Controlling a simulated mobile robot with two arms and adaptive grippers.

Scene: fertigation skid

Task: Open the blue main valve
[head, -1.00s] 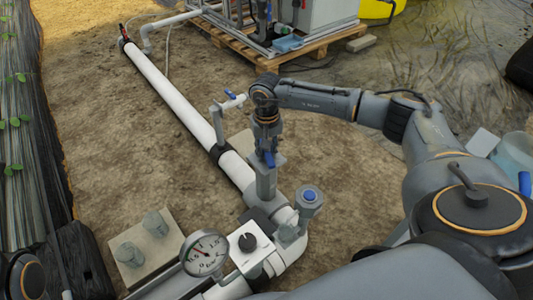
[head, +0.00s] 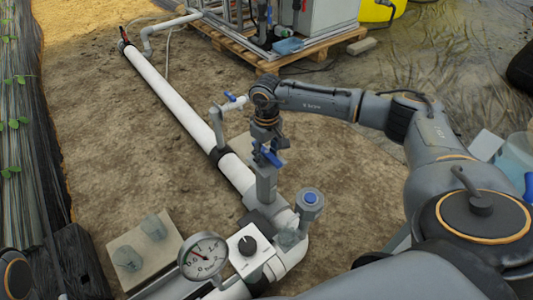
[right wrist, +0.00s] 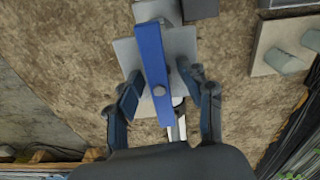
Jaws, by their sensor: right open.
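The blue main valve handle (head: 271,157) sits on top of a grey valve body (head: 265,185) on the white pipe. In the right wrist view the blue handle (right wrist: 153,75) lies nearly in line with the pipe, slightly tilted. My right gripper (head: 268,143) is just above the handle, pointing down. In the right wrist view its fingers (right wrist: 162,95) are spread, one on each side of the handle, with gaps visible; I cannot tell whether either touches it. My left gripper is not in view.
A smaller blue-handled valve (head: 232,97) stands on a side riser behind. A blue-topped fitting (head: 309,198), a pressure gauge (head: 203,256) and a black-knob box (head: 250,247) are nearer. A skid on a wooden pallet (head: 262,62) stands at the back. Bare soil lies around the pipe.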

